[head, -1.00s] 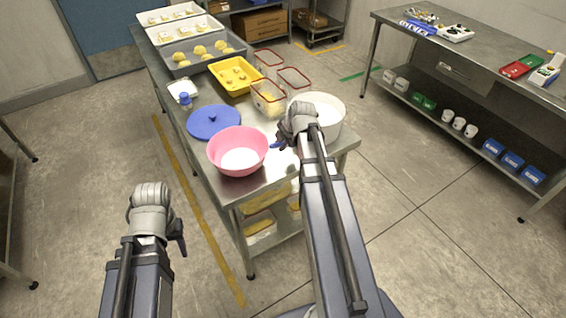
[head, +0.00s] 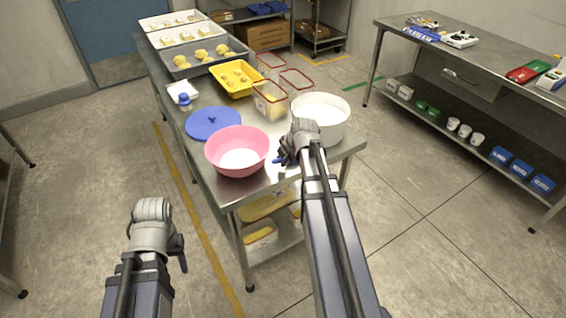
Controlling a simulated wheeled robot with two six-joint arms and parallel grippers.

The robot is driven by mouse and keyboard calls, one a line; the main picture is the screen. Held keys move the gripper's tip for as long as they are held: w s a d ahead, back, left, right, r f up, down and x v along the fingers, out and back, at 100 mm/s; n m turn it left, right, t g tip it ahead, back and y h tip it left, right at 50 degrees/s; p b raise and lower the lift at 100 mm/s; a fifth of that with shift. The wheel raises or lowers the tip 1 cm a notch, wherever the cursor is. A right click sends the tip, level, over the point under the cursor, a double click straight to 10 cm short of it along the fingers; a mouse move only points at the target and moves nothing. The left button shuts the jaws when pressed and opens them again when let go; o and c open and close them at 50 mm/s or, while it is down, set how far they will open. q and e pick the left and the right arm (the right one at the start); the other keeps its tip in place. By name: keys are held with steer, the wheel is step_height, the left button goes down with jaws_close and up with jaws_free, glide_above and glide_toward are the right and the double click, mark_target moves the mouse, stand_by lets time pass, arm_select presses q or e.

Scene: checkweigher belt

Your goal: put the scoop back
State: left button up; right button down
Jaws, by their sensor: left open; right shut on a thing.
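My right gripper (head: 287,157) is shut on a small blue thing (head: 277,160), probably the scoop, at the front end of the steel table. Most of that thing is hidden by the gripper. It is just right of a pink bowl (head: 222,160) with white contents. A white round tub (head: 334,137) with white contents stands behind and to the right of the gripper. A blue round lid (head: 212,123) lies left of the tub. My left gripper (head: 180,254) is open and empty, over the floor left of the table.
Clear red-rimmed containers (head: 270,103), a yellow tray (head: 221,80) and dough trays (head: 176,70) fill the table's back part. A blue-capped bottle (head: 184,103) stands at its left edge. Another steel table (head: 490,60) is at right, with open floor between.

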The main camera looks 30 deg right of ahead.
steer(key=c, duration=1.2)
jaws_free()
steer(key=shift+f, duration=0.15)
steer(key=shift+c, duration=0.2)
steer(key=o, duration=0.5)
steer(key=shift+p+v, duration=0.75)
steer(key=shift+v, duration=0.25)
steer(key=p+v, duration=0.9)
steer(key=v, duration=0.1)
steer(key=shift+r, duration=0.25)
